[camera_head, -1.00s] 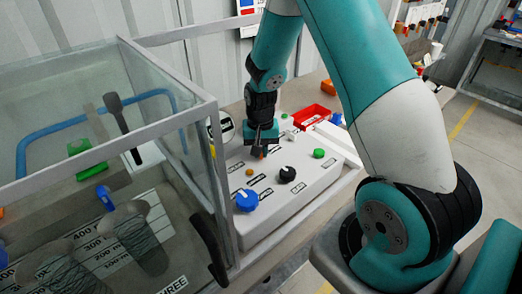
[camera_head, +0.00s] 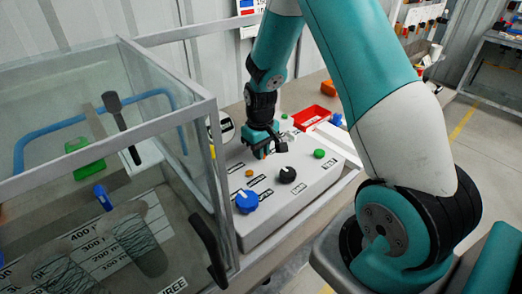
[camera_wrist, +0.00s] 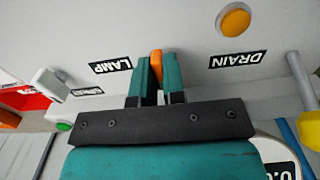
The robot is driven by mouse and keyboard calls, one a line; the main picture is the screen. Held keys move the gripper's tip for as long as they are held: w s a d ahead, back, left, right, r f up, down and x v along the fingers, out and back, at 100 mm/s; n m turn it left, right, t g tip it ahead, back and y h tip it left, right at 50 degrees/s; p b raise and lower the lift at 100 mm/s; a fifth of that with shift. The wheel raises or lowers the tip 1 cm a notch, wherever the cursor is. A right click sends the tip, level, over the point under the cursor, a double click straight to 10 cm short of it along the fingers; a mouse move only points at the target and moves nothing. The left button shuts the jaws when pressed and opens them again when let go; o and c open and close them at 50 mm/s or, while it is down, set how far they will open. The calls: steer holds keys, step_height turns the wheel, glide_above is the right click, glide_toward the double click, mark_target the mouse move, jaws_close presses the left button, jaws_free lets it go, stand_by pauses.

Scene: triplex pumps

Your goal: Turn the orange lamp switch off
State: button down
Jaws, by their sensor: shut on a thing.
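My gripper (camera_wrist: 157,80) points down at the grey control panel (camera_head: 300,195). Its two teal fingers are shut on the orange lamp switch (camera_wrist: 156,60), with one finger on each side. The switch's orange end shows between the fingers in the wrist view, beside the black LAMP label (camera_wrist: 110,66). In the head view my gripper (camera_head: 268,150) is at the panel's far part and hides the switch. How the switch is tilted is hard to tell.
An orange DRAIN button (camera_wrist: 235,19) is close to the fingers. The panel also bears a blue knob (camera_head: 247,201), a black knob (camera_head: 287,174) and a green button (camera_head: 319,153). A glass tank (camera_head: 215,150) stands left; a red tray (camera_head: 312,115) lies behind.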

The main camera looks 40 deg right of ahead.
stand_by(0.4)
steer(key=c, duration=1.2)
jaws_free()
step_height(320, 180, up, 18)
steer(key=b, duration=0.2)
steer(key=shift+f, duration=0.25)
